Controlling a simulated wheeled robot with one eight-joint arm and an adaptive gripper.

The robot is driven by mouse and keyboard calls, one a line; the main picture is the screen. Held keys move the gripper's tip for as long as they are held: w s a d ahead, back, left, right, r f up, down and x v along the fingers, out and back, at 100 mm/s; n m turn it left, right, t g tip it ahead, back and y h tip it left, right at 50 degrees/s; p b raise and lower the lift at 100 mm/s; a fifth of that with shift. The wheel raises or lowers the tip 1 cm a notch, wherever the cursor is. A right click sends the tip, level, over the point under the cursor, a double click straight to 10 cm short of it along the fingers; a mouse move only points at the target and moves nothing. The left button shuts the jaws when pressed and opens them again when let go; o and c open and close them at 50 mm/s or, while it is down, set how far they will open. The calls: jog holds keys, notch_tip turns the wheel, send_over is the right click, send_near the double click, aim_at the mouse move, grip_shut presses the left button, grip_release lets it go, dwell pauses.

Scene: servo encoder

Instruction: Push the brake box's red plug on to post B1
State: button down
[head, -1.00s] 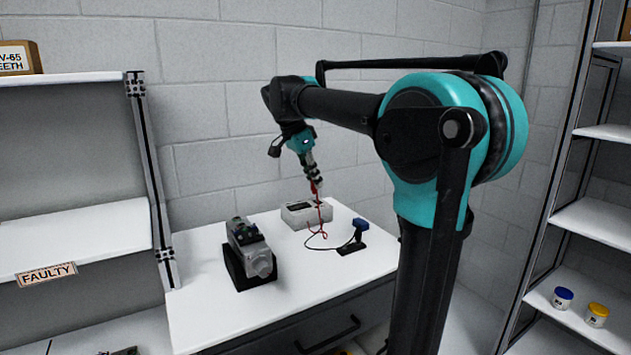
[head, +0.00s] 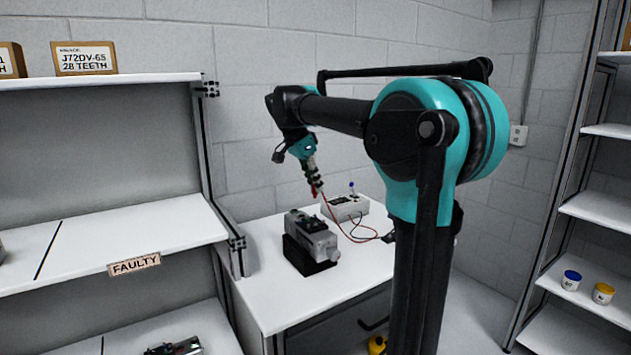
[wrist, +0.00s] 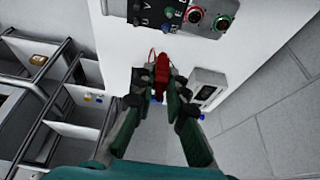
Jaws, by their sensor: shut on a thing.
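My gripper (head: 315,185) is shut on the red plug (wrist: 161,85) and holds it in the air. In the head view the plug (head: 314,191) hangs above the table, just behind and above the grey servo motor (head: 316,238) in its black cradle (head: 300,260). The brake box (head: 346,209) is a light box to the right, with a blue-topped piece standing on it. It also shows in the wrist view (wrist: 208,90). At the top of the wrist view is a dark terminal panel (wrist: 174,15) with lettered posts and red- and green-ringed round connectors. I cannot read which post is B1.
A red lead trails from the plug across the table (head: 262,300). A FAULTY-labelled shelf (head: 160,240) stands close on the left; another shelf with two jars (head: 603,293) is at the right. My arm hides the table's right part.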

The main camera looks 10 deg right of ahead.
jog(key=shift+f, duration=3.05)
jog(key=shift+f, duration=0.2)
jog(key=c, duration=1.5)
grip_release()
jog(key=shift+o, duration=0.2)
jog(key=shift+r, duration=3.55)
